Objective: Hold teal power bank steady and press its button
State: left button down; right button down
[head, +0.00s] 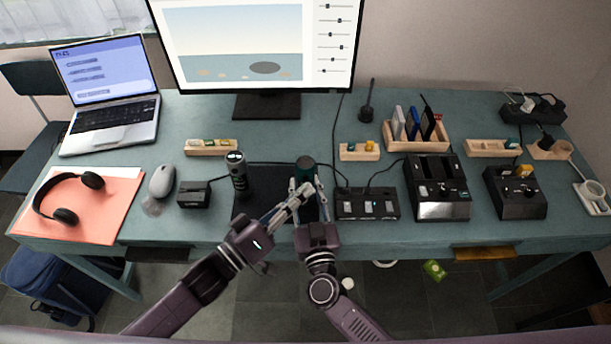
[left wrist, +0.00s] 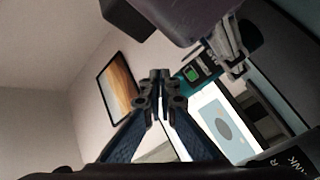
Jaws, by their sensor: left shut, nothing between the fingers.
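The teal power bank (head: 305,166) stands on the dark mat towards the front middle of the desk. My right gripper (head: 307,184) has its fingers on either side of it and appears closed on it. In the left wrist view the teal power bank (left wrist: 193,74) shows a green-lit panel beside my right gripper's fingers (left wrist: 232,58). My left gripper (head: 304,188) is shut and empty, its tips close in front of the power bank. It also shows shut in the left wrist view (left wrist: 160,76). The button cannot be made out; contact cannot be told.
A dark cylinder (head: 238,178) stands left of the power bank on the dark mat (head: 266,178). A small black box (head: 194,195) is further left; a black switch unit (head: 366,204) is close on the right. The monitor (head: 268,104) stands behind.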

pick_arm(q)
jog(key=shift+w, duration=0.15)
jog(key=shift+w, duration=0.3)
jog(key=shift+w, duration=0.4)
dwell(1.0)
jog(key=shift+s, duration=0.8)
jog(key=shift+s, duration=2.5)
pick_arm(e)
jog(key=c, duration=1.4)
grip_release()
